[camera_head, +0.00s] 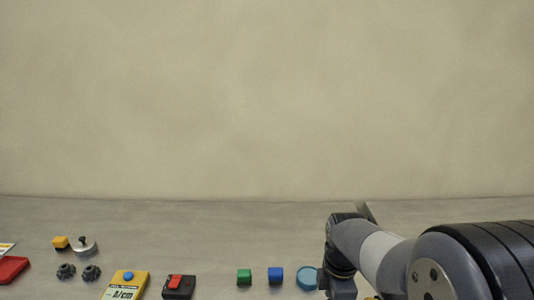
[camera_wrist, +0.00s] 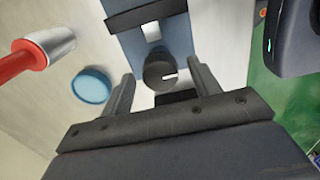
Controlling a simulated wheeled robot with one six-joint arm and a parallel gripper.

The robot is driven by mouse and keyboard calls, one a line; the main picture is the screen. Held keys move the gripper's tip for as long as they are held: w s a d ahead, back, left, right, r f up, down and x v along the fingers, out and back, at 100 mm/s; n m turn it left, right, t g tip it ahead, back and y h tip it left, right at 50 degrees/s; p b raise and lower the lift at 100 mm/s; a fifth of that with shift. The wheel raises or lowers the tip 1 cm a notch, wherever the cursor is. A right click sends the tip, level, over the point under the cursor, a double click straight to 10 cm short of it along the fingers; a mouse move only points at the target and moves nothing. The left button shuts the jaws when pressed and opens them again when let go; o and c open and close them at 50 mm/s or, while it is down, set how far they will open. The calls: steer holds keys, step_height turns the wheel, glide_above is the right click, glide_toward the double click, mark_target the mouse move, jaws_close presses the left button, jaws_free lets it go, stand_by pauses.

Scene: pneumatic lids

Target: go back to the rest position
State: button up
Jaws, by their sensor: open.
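My gripper (camera_wrist: 163,75) is open in the wrist view, its two dark fingers apart. A round black knob (camera_wrist: 156,74) with a white mark shows between the fingers in the picture; I cannot tell how far below them it is, and no contact is visible. The knob is on or beside a blue panel (camera_wrist: 181,38). A round blue lid (camera_wrist: 92,85) lies left of the fingers, and it also shows in the head view (camera_head: 306,278). In the head view my arm reaches in from the right, and my gripper cannot be made out.
A red and silver cylinder (camera_wrist: 50,42) is at the wrist view's left, a green board (camera_wrist: 275,105) at its right.

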step_height(320, 180, up, 10)
steer(key=r, duration=0.1)
step_height(320, 180, down, 11)
steer(key=shift+f, duration=0.45)
steer(key=m+b, duration=0.1)
steer(key=m, duration=0.4)
steer(key=shift+r+m, duration=0.1)
steer(key=shift+m, duration=0.3)
steer(key=m+b, duration=0.1)
steer(key=m, duration=0.4)
steer(key=shift+m, duration=0.3)
steer(key=m+b, duration=0.1)
steer(key=m, duration=0.6)
steer(key=shift+b, duration=0.4)
steer(key=m+b, duration=0.1)
steer(key=m, duration=0.3)
steer(key=shift+m+b, duration=0.35)
steer(key=shift+m, duration=0.45)
